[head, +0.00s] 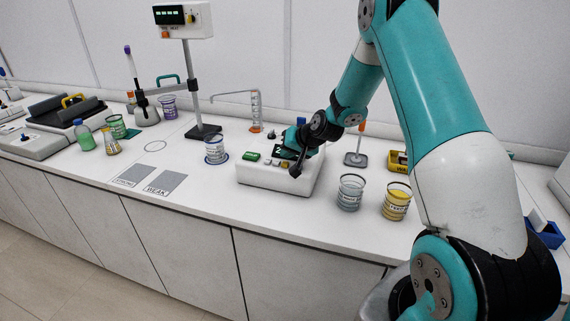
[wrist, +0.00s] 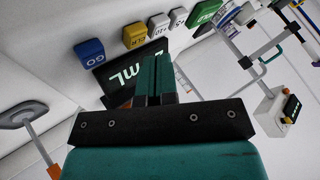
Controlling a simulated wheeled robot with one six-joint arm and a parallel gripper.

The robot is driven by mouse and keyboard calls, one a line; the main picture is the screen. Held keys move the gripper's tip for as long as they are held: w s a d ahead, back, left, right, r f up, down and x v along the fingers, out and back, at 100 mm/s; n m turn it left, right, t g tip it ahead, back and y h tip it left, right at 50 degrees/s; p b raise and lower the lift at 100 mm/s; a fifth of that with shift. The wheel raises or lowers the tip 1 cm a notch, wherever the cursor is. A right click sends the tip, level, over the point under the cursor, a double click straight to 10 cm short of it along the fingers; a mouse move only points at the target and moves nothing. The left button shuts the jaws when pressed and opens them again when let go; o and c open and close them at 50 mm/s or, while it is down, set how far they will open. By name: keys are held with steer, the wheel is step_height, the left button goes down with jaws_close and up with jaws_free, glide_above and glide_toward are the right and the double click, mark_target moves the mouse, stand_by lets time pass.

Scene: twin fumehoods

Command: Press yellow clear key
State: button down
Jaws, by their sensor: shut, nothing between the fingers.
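The yellow key (wrist: 135,35), marked CLR, is in a row of keys on the white dispenser box (head: 262,177). In the wrist view it lies between the blue GO key (wrist: 90,51) and a grey key (wrist: 158,25). My gripper (wrist: 156,62) is shut and empty. Its teal fingertips overlap the dark mL display (wrist: 118,74) and point toward the key row, appearing just short of the yellow and grey keys. I cannot tell the height gap. In the head view my wrist hangs over the box and hides part of its keys and display.
The green key (head: 251,156) is at the box's left end. Beakers with blue-grey (head: 350,192) and yellow liquid (head: 396,201) stand to the right. A labelled beaker (head: 215,150) and a stand (head: 203,131) are to the left. Bare counter lies in front of the box.

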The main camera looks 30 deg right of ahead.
mark_target(287, 162)
stand_by(0.3)
steer(key=shift+f+b, duration=0.45)
steer(key=shift+f+b, duration=0.35)
stand_by(0.5)
steer(key=shift+r, duration=0.15)
steer(key=shift+r+p, duration=0.45)
steer(key=shift+r, duration=0.2)
steer(key=shift+r, duration=0.15)
steer(key=shift+r+p, duration=1.65)
steer(key=shift+r, duration=0.8)
steer(key=shift+f, duration=0.1)
